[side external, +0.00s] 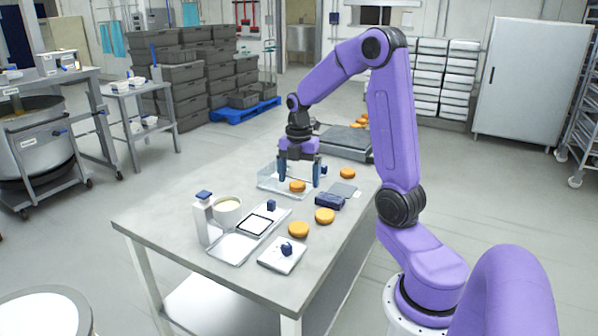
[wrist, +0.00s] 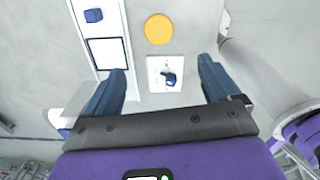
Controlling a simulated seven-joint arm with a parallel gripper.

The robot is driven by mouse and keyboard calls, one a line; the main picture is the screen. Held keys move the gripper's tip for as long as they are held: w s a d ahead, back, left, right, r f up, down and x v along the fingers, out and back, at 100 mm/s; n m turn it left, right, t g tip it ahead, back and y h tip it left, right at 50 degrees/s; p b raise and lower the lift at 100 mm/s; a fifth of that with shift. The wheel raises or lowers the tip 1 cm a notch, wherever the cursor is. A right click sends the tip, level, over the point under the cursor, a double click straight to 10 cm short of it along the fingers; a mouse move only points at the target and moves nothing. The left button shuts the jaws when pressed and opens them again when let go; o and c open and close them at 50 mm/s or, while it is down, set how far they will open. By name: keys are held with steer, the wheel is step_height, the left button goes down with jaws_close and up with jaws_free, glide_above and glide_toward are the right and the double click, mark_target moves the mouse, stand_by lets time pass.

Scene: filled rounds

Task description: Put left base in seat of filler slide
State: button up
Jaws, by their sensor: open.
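Two round orange-brown bases lie on the table front, a left one (side external: 298,229) and a right one (side external: 325,215). Another base (side external: 297,186) shows at the clear tray, and one more (side external: 347,173) lies further right. The filler slide (side external: 236,247) is a long metal plate with a black-framed white square seat (side external: 255,225) and a blue knob; the seat also shows in the wrist view (wrist: 106,52). My gripper (side external: 299,184) is open, pointing down at the clear tray, fingers spread. In the wrist view, one base (wrist: 158,29) shows beyond the fingertips (wrist: 163,72); which one is unclear.
A white plate with a blue knob (side external: 283,256) lies near the front edge. A dark blue block (side external: 330,201) sits right of the gripper. The left table end (side external: 150,218) is clear.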

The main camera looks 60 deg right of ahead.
steer(key=s+a+r+m, duration=0.1)
steer(key=s+a+m, duration=0.15)
steer(key=a, duration=0.65)
steer(key=s+a+r+m, duration=0.1)
steer(key=s+a, duration=0.3)
steer(key=a, duration=0.5)
steer(key=s+a+m, duration=0.1)
steer(key=s+a, duration=0.2)
steer(key=s, duration=0.4)
steer(key=s+a+m, duration=0.2)
steer(key=s+a, duration=0.2)
steer(key=s, duration=0.3)
steer(key=shift+s+a+f, duration=0.2)
steer(key=shift+s+a, duration=0.1)
steer(key=shift+s, duration=0.1)
steer(key=shift+o, duration=0.4)
steer(key=shift+s+m, duration=0.35)
steer(key=shift+w, duration=0.15)
